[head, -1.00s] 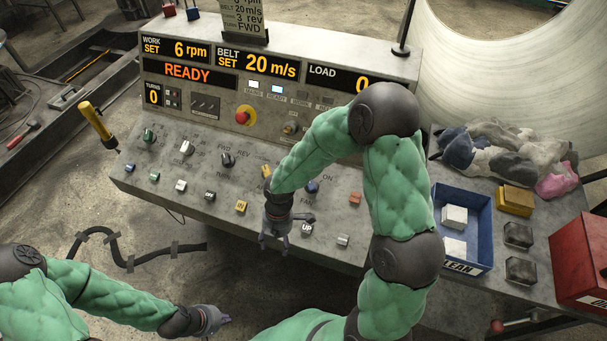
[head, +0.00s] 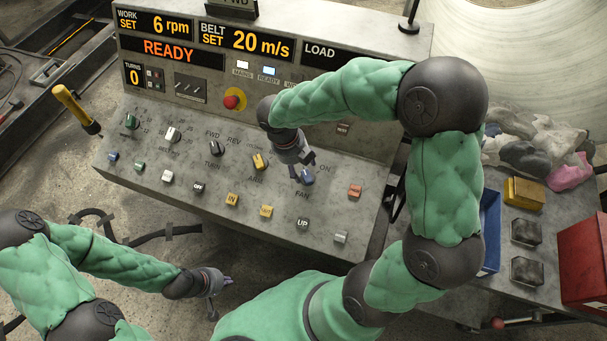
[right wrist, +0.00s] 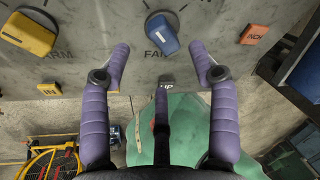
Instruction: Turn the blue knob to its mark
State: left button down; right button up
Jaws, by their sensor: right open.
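The blue knob (head: 307,177) is on the sloped console panel above the FAN label, with ON printed up and to its right. In the right wrist view the blue knob (right wrist: 163,36) is turned at a slant, with a white line on its face. My right gripper (head: 298,172) is at the knob, partly covering it in the head view.
A yellow knob (head: 260,161) is left of the blue one, and an orange button (head: 355,190) is to the right. Several more buttons line the panel's lower edge. A red emergency button (head: 233,101) is above. A blue tray (head: 490,228) is at right, partly behind my arm.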

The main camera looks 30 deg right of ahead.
aim_at(304, 176)
jog(key=b+x, duration=0.1)
jog(key=x, duration=0.5)
jog(key=shift+b, duration=0.3)
jog(key=c, duration=1.2)
